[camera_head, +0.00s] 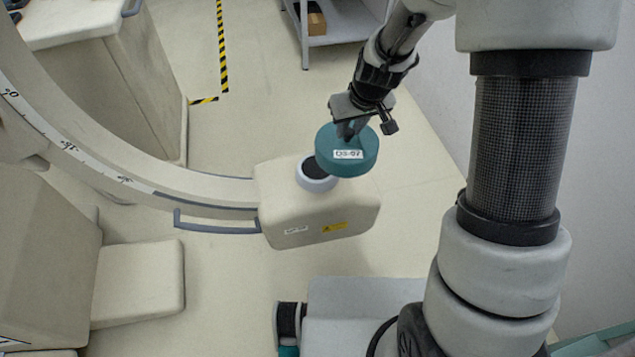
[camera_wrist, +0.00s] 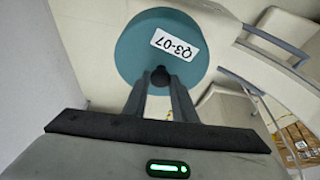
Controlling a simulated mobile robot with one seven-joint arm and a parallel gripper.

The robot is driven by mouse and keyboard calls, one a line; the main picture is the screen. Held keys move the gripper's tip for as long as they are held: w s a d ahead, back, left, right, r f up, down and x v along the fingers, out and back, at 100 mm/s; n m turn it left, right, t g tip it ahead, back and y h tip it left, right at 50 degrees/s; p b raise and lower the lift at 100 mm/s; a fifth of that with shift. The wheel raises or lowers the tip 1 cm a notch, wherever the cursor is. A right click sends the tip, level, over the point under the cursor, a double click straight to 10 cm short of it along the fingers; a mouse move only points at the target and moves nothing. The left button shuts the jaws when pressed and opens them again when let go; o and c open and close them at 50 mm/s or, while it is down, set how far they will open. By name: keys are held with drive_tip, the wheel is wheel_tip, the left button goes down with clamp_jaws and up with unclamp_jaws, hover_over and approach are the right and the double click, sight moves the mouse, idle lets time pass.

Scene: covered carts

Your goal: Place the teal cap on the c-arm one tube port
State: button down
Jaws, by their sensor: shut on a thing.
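The teal cap (camera_head: 346,160) is a round disc with a white label reading Q3-07. My gripper (camera_head: 350,130) is shut on a small dark knob at the cap's centre. In the wrist view the cap (camera_wrist: 150,40) sits just beyond my gripper's fingertips (camera_wrist: 160,78). The tube port (camera_head: 316,174) is a pale ring with a dark opening on top of the beige c-arm tube housing (camera_head: 310,215). The cap is up and to the right of the port in the head view and hides part of its rim. I cannot tell the exact height between them.
The curved c-arm (camera_head: 130,180) with degree marks runs left from the housing, with a grey-blue handle (camera_head: 215,228) below it. A beige cabinet (camera_head: 115,90) stands at upper left. A shelf cart (camera_head: 335,30) with a box is at the top. Floor between is clear.

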sight(322, 128)
drive_tip(key=w+a+f+n+b, duration=0.1)
drive_tip(key=w+a+f, duration=0.1)
drive_tip(key=w+a+f+n+b, duration=0.1)
drive_tip(key=w+a+f+b, duration=0.1)
drive_tip(key=a+f, duration=0.1)
drive_tip(key=w+a+f+y+b, duration=0.1)
drive_tip(key=a+f+b, duration=0.1)
drive_tip(key=shift+w+a+f+n+g, duration=0.2)
drive_tip(key=shift+w+f+n+g, duration=0.1)
drive_tip(key=shift+w+f+n, duration=0.1)
drive_tip(key=shift+a+f+b, duration=0.1)
drive_tip(key=shift+f+b, duration=0.7)
drive_tip(key=shift+f, duration=3.95)
drive_tip(key=shift+f, duration=0.2)
drive_tip(key=c, duration=1.5)
unclamp_jaws()
drive_tip(key=shift+o, duration=0.2)
drive_tip(key=shift+r, duration=0.1)
